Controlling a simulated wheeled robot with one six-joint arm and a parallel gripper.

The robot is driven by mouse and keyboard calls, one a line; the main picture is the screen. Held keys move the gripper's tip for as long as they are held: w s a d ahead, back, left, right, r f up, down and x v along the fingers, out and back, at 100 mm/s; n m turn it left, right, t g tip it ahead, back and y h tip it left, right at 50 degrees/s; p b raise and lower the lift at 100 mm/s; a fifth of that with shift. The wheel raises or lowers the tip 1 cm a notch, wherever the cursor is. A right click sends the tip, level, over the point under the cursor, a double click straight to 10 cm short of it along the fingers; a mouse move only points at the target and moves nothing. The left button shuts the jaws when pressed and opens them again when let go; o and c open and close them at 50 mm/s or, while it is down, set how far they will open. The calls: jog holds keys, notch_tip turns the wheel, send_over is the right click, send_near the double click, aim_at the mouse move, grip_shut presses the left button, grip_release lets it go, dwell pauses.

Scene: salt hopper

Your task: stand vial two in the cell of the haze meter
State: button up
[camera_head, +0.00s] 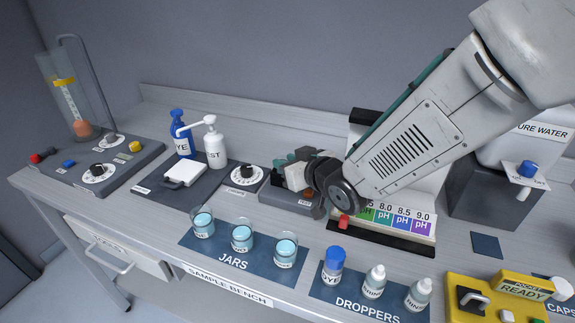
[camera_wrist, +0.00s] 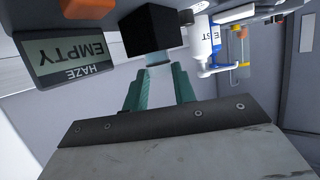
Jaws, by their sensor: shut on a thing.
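The haze meter (camera_head: 287,200) is a low grey unit at mid-bench, partly hidden behind my gripper and arm. In the wrist view its display (camera_wrist: 78,50) appears upside down and reads "HAZE EMPTY". A black block (camera_wrist: 151,30) stands on it beside the display. My gripper (camera_head: 286,162), with teal fingers, is above the meter. In the wrist view, my gripper (camera_wrist: 160,78) is shut on a small pale, clear piece, seemingly vial two (camera_wrist: 158,61), right by the black block. Most of the vial is hidden, and I cannot tell whether it touches the block or is in the cell.
Three jars (camera_head: 242,237) stand in front on the JARS mat. A white pump bottle (camera_head: 215,148) and a blue bottle (camera_head: 181,135) stand to the left. A pH colour chart (camera_head: 397,217) is close on the right. Droppers (camera_head: 374,282) and a yellow pocket unit (camera_head: 500,299) are front right.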

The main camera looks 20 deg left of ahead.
jog(key=shift+f, duration=0.5)
jog(key=o, duration=1)
jog(key=shift+r, duration=0.1)
jog(key=v, duration=1.2)
